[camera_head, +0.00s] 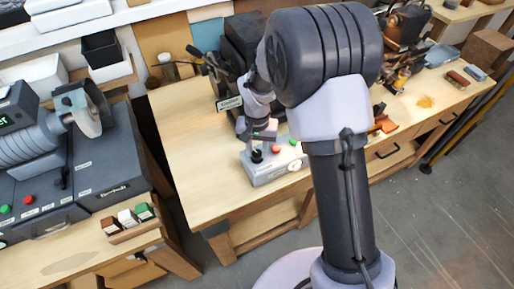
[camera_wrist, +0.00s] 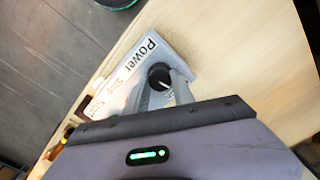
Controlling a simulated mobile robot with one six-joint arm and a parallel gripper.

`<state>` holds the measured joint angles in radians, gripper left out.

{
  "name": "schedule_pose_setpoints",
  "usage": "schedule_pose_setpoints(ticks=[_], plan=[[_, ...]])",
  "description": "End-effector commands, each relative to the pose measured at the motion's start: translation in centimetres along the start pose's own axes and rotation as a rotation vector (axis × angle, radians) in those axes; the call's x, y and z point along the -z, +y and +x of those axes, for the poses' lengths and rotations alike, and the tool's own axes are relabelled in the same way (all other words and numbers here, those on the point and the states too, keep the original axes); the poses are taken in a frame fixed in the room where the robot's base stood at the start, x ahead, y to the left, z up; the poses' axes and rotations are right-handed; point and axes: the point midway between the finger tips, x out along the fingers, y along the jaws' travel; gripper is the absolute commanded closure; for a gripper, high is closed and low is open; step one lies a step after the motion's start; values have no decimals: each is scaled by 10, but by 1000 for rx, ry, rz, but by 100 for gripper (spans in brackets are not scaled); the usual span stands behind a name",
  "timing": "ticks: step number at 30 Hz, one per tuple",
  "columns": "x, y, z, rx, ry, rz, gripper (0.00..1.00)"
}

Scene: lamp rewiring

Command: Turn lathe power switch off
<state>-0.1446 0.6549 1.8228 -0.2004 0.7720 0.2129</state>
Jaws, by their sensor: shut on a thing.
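The power switch is a black knob on a grey control box (camera_head: 275,170) on the wooden bench. In the wrist view the knob (camera_wrist: 160,76) sits beside the printed word "Power" on the label plate (camera_wrist: 128,75). My gripper (camera_wrist: 166,88) is shut on the knob, with a finger on either side of it. A pale mark shows on the knob, but I cannot tell which setting it points to. In the head view my gripper (camera_head: 259,138) is just above the box, next to its red button (camera_head: 277,149). The labels "Stop" and "Start" are partly covered in the wrist view.
My arm hides much of the bench's middle. A dark machine (camera_head: 243,40) stands behind the box. The bench top (camera_head: 190,120) is clear left of the box. A grey machine (camera_head: 100,150) is on the left bench, with polishing bars (camera_head: 128,217) in front.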

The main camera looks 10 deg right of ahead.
Motion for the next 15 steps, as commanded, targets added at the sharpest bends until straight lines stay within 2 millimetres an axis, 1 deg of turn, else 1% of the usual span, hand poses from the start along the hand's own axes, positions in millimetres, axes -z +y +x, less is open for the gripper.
schedule_pose_setpoints(ticks=[9, 15], plan=[[1, 0, -2, 0, 2, -281, 100], [0, 0, -1, 0, 1, -424, 100]])
